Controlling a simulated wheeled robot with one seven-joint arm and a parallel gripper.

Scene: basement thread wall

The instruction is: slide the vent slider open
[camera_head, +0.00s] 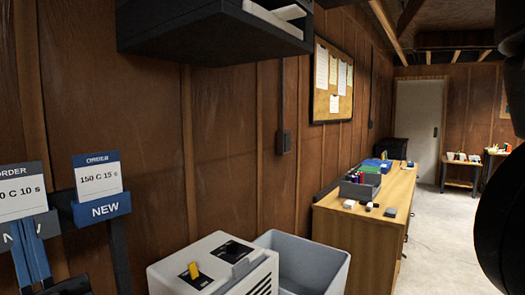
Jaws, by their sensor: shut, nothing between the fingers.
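A white machine (215,262) stands at the bottom centre, cut off by the lower edge of the picture. On its top is a black recessed plate with a small yellow tab (193,270) standing up from it; this may be the vent slider, but I cannot tell for sure. A second dark panel (234,251) lies behind it on the same top. Dark vent slats (262,288) show on the machine's right side. My gripper is not in view; only dark rounded parts of my arm show at the right edge.
A grey open bin (325,262) stands right beside the machine. A wooden cabinet (350,228) with a grey organiser (360,188) is beyond it. A dark shelf (200,32) overhangs above. Order signs (98,175) stand at left. The floor (440,245) at right is clear.

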